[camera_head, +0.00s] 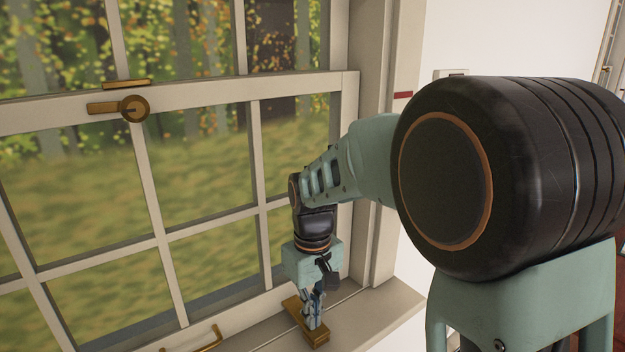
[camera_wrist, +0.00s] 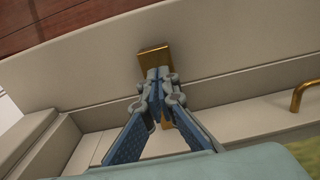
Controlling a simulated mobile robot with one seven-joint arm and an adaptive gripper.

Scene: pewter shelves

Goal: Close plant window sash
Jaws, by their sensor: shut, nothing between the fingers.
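The lower window sash (camera_head: 160,252), with off-white bars and glass panes, fills the left of the head view. Its bottom rail is low, close to the sill, and I cannot tell whether a gap is left under it. A brass latch (camera_head: 133,107) sits on its top rail. My gripper (camera_head: 313,318) points down at the sash's lower right, shut and empty. Its fingertips are over a flat brass piece (camera_head: 294,304), which also shows behind the fingers in the wrist view (camera_wrist: 153,54). I cannot tell whether they touch. A brass handle (camera_head: 208,342) is to its left.
The sill (camera_head: 385,306) runs along the bottom and ends at the right by a white wall. The window frame's side post (camera_head: 372,235) stands close right of my gripper. A reddish wood floor (camera_wrist: 60,22) shows beyond the sill in the wrist view.

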